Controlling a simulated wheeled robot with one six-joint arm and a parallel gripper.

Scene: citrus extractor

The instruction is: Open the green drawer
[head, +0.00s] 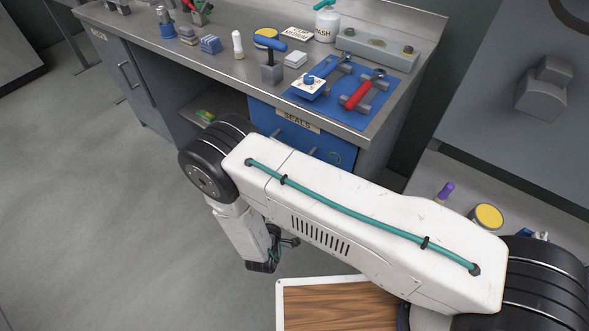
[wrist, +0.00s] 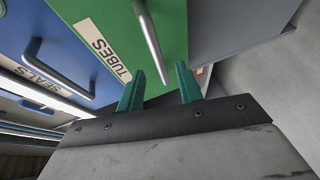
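The green drawer (wrist: 105,12) fills the upper middle of the wrist view, with a white label reading TUBES (wrist: 100,48) on its front. Its metal bar handle (wrist: 148,28) slants down from the top edge, and its lower end lies near the gap between my fingertips. My gripper (wrist: 159,69) has two teal fingers, spread apart with nothing between them. It appears close to the drawer front, but contact with the handle is not visible. In the head view my gripper (head: 276,245) hangs beyond my white arm, which hides the green drawer.
A blue drawer (head: 300,131) labelled SEALS sits under the steel worktop; its handle (wrist: 60,62) shows in the wrist view. Tools lie on a blue mat (head: 330,112) above. A wooden-topped surface (head: 335,305) is at the bottom. Open grey floor (head: 90,210) lies left.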

